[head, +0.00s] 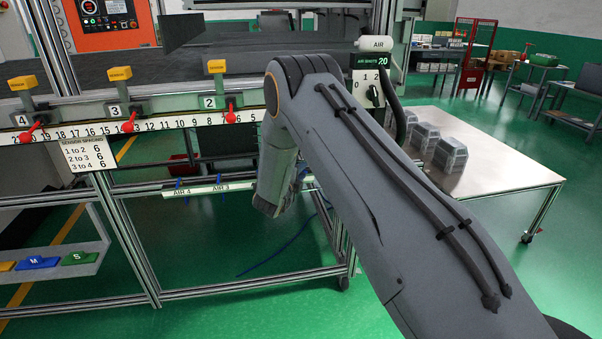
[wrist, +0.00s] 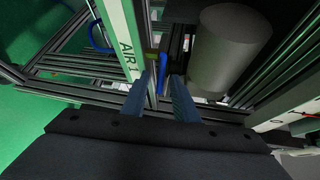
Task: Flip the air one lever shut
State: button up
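The white air rail (wrist: 127,50) with the AIR 1 label runs beside my gripper in the wrist view. My gripper (wrist: 160,85) has its two fingers apart, with a gap between them. A small blue piece (wrist: 162,64), apparently the air one lever, shows just beyond the fingertips, near the right finger. I cannot tell its exact angle or whether a finger touches it. In the head view, my arm hides the AIR 1 end of the rail and the gripper's fingers. The AIR 4 and AIR 3 part of the rail (head: 200,188) is visible there.
Another blue lever (wrist: 96,35) sits left of the rail in the wrist view. A grey cylinder (wrist: 230,50) is close on the right. Metal frame bars surround the space. In the head view, a table (head: 500,180) with grey foil containers stands to the right.

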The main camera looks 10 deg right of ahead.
grip_shut()
jog(key=shift+d, duration=0.15)
jog(key=shift+w+d+n+t+y, duration=0.1)
jog(key=shift+d+n+t+y, duration=0.25)
jog(key=shift+n+y, duration=0.35)
jog(key=n+y, duration=0.1)
jog(key=n+t+y+b, duration=0.1)
jog(key=d+n+y+b, duration=0.1)
jog(key=y, duration=0.1)
jog(key=shift+w+d+f+t, duration=0.1)
jog(key=shift+w+t, duration=0.15)
jog(key=shift+w, duration=0.1)
jog(key=shift+w+d+n+y+b, duration=0.25)
jog(key=shift+n+y+b, duration=0.35)
jog(key=shift+n+y, duration=0.45)
jog(key=shift+w+d+n+y+b, duration=0.25)
jog(key=shift+n+y+b, duration=0.4)
jog(key=shift+y, duration=0.7)
jog(key=shift+w+d+n+y+b, duration=0.1)
jog(key=shift+w+n+y+b, duration=0.35)
jog(key=shift+n+y, duration=0.6)
jog(key=shift+y, duration=0.35)
